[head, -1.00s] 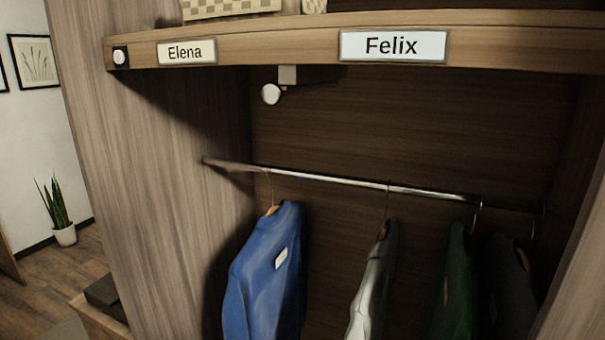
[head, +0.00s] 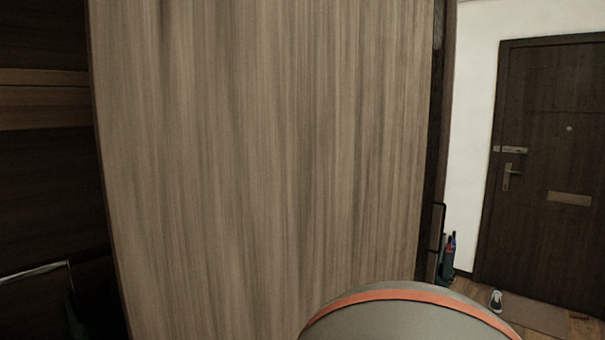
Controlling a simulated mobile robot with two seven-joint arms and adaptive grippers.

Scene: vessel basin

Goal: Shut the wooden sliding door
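The wooden sliding door (head: 260,150) is a tall grey-brown panel with vertical grain, filling the middle of the head view. Its left edge borders the dark open wardrobe interior (head: 45,190), so the wardrobe is open on that side. Its right edge is near the wardrobe's dark side frame (head: 440,120). No handle shows on the visible part of the panel. Neither of my grippers is in view. A rounded grey part with an orange band, likely my own arm, shows at the bottom, in front of the door.
A shelf edge (head: 45,105) and a metal clothes rail (head: 35,270) show inside the wardrobe at left. At right are a white wall, a dark entrance door (head: 545,170), a doormat (head: 530,315), a shoe (head: 496,300) and umbrellas (head: 448,258) beside the wardrobe.

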